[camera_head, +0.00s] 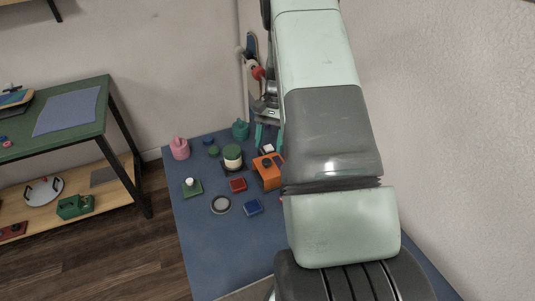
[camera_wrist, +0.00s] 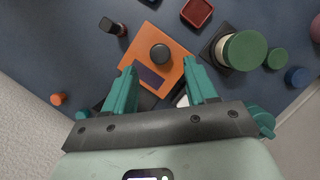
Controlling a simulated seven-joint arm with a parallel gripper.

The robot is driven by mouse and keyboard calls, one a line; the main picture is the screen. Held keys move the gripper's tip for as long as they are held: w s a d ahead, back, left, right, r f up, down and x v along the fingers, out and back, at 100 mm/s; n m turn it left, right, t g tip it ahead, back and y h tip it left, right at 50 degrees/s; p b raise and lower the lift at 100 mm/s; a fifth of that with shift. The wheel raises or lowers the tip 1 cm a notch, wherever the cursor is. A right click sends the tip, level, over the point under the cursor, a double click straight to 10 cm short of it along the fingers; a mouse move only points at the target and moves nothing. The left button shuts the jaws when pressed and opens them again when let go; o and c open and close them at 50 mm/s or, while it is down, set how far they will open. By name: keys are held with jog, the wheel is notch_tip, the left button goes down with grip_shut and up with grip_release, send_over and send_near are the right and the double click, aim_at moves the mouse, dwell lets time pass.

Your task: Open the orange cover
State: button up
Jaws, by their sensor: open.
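The orange cover (camera_wrist: 177,72) is a flat orange panel with a round black knob (camera_wrist: 160,53) on top and a dark rectangular patch near the gripper. In the head view it tops an orange box (camera_head: 268,172) on the blue table, partly hidden by my arm. My gripper (camera_wrist: 161,64) is open, its teal fingers spread to either side of the panel's near part in the wrist view. Nothing is between the fingers. The knob lies just beyond the fingertips in the picture; height and contact cannot be told. In the head view the gripper (camera_head: 262,135) is behind the box.
A green-topped cylinder (camera_wrist: 244,50) stands right of the cover, with a small green round piece (camera_wrist: 277,58) beside it. A black upright piece (camera_wrist: 112,27) stands to the left. The blue table's front-left area (camera_head: 205,245) is clear.

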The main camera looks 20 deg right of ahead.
aim_at(267, 160)
jog(key=shift+x, duration=2.2)
jog(key=shift+c, duration=0.3)
grip_shut()
jog(key=shift+d, duration=0.1)
